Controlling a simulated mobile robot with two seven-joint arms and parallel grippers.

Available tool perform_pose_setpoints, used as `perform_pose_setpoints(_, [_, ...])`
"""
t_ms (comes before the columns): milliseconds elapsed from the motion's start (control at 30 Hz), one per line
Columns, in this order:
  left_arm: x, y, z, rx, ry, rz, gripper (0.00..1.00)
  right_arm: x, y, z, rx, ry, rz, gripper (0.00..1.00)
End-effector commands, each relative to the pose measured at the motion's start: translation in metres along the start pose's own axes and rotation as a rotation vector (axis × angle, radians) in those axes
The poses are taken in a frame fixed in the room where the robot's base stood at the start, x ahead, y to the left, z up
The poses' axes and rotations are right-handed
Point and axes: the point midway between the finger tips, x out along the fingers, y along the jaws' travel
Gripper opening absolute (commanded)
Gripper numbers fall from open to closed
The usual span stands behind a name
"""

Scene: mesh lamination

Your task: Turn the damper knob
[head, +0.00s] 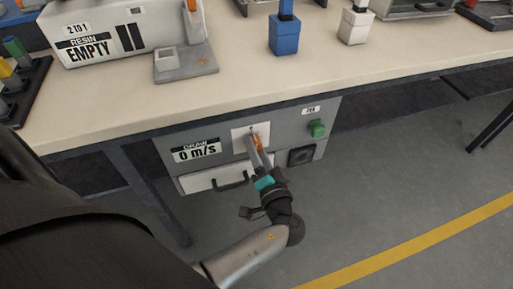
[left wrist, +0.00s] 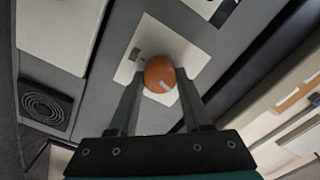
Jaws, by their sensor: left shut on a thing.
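The damper knob is round and orange with a pale mark on its face. It shows in the left wrist view (left wrist: 158,73), on a white square plate (left wrist: 193,58) on the grey panel. In the head view the same knob (head: 258,142) is mostly hidden by my fingers. My left gripper (head: 256,145) reaches up to the panel under the bench. In the left wrist view its two fingers (left wrist: 160,80) are on either side of the knob, shut on it. My right gripper is not in view.
Left of the plate, a display (head: 196,151) reads "DRAW 0 m/s". A green fan switch (head: 316,128) and a dark round vent (head: 301,156) are to the right. A drawer (head: 205,181) with a dark handle is below. The bench top (head: 240,88) overhangs the panel.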

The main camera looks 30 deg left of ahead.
Motion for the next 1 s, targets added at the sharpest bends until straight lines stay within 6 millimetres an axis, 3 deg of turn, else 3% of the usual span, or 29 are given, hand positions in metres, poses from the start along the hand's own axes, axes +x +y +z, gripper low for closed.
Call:
perform_pose_setpoints(33, [0.000,0.000,0.000,0.000,0.000,0.000,0.27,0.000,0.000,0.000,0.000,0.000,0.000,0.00])
perform_pose_setpoints(300, [0.001,0.000,0.000,0.000,0.001,-0.001,0.00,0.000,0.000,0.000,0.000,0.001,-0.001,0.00])
perform_pose_setpoints(667, [0.001,-0.001,-0.001,0.046,0.001,-0.001,0.00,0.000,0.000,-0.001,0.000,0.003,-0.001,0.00])
perform_pose_setpoints(1000, [0.002,-0.001,-0.002,0.279,0.002,-0.002,0.00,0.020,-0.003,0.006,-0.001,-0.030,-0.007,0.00])
